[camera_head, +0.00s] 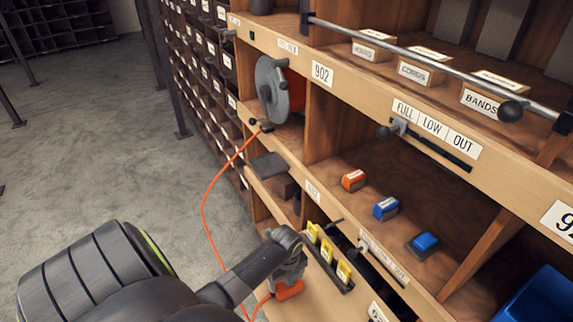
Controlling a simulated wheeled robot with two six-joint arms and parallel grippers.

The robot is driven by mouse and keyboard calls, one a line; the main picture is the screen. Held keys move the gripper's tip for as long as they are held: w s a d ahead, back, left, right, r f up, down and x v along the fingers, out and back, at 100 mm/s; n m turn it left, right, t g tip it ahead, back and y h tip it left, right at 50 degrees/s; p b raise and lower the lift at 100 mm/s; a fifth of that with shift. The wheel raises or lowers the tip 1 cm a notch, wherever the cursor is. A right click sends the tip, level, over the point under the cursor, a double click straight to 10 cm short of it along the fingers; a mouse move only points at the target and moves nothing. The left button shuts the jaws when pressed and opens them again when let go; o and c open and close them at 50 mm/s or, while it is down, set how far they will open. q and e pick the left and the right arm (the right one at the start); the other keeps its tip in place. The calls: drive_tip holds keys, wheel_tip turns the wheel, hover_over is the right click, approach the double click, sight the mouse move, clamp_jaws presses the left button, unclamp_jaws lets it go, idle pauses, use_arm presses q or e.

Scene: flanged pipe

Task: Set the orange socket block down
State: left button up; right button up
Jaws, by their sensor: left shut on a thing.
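My left gripper (290,278) is at the lower middle, its arm coming in from the lower left. It is shut on the orange socket block (289,291), which shows only in part below the gripper. An orange cable (206,205) runs from the block's side up to a grey reel (269,90) in the shelf. The gripper is at the front of the wooden shelf unit, left of a black strip with yellow tags (328,254). Whether the block touches the wood below it I cannot tell. My right gripper is not in view.
An orange-and-white block (353,180), a blue-and-white block (386,208) and a blue block (423,244) stand in the compartment behind. A metal rail (420,60) crosses the upper shelf. A blue bin (540,298) is at the lower right. Floor is clear at left.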

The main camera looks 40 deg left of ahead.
sight(286, 283)
use_arm(q)
drive_tip(key=shift+f, duration=0.15)
drive_tip(key=o, duration=1.2)
drive_tip(key=shift+c, duration=0.2)
drive_tip(key=shift+o, duration=1.3)
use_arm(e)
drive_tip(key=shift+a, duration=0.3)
use_arm(q)
drive_tip(key=shift+r, duration=0.7)
wheel_tip(286, 283, up, 11)
drive_tip(key=b, duration=0.2)
drive_tip(key=shift+b, duration=0.3)
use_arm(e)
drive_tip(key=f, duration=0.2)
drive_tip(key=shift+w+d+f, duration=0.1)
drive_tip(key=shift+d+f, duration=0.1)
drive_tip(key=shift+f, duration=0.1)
use_arm(q)
drive_tip(key=shift+s+f, duration=0.1)
drive_tip(key=shift+s, duration=0.05)
